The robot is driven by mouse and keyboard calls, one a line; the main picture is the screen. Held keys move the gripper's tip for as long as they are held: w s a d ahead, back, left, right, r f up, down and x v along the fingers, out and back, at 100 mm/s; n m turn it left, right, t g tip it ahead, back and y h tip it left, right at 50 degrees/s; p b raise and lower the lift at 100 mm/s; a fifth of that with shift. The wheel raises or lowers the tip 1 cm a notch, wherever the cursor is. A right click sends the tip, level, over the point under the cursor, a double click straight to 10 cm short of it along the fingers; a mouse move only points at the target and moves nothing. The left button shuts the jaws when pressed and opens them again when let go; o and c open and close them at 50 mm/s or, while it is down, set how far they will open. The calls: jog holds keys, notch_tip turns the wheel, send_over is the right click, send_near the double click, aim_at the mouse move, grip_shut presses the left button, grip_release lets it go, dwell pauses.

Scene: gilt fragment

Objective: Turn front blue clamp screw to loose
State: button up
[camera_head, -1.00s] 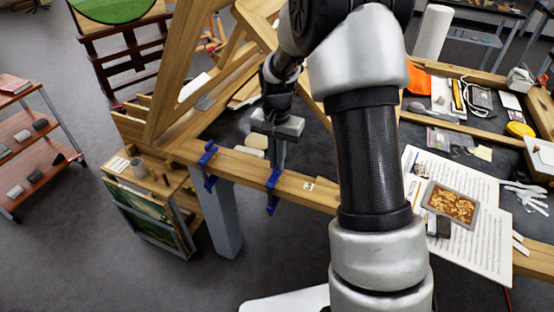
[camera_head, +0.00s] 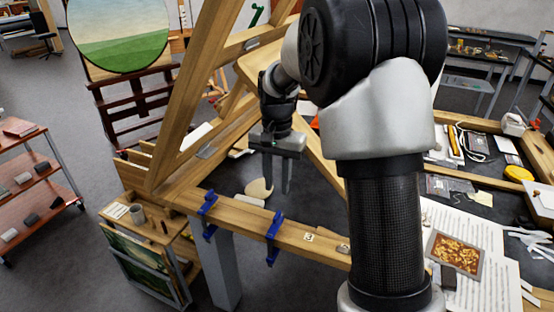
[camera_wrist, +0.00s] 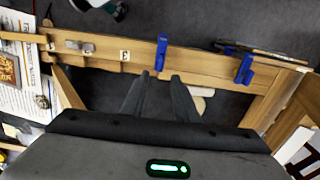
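Two blue clamps grip the wooden beam (camera_head: 305,243). The nearer one (camera_head: 273,240) is right of the other clamp (camera_head: 208,205) in the head view. In the wrist view, the nearer clamp (camera_wrist: 161,52) stands just beyond my fingertips and the other clamp (camera_wrist: 244,68) is farther right. My gripper (camera_head: 277,188) hangs with its fingers down, above and behind the nearer clamp. In the wrist view, my gripper (camera_wrist: 160,78) shows a gap between its fingers, with nothing held. The clamp screw's turn position is too small to tell.
A beige rounded object (camera_head: 259,189) lies behind the beam near my fingers. A tagged "3" label (camera_head: 309,237) sits on the beam, right of the nearer clamp. A slanted wooden post (camera_head: 195,95) rises at left. Sheets and a gilt piece (camera_head: 455,253) lie at right.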

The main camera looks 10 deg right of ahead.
notch_tip(320, 180, up, 7)
dwell(0.3)
jog(key=shift+r, duration=0.1)
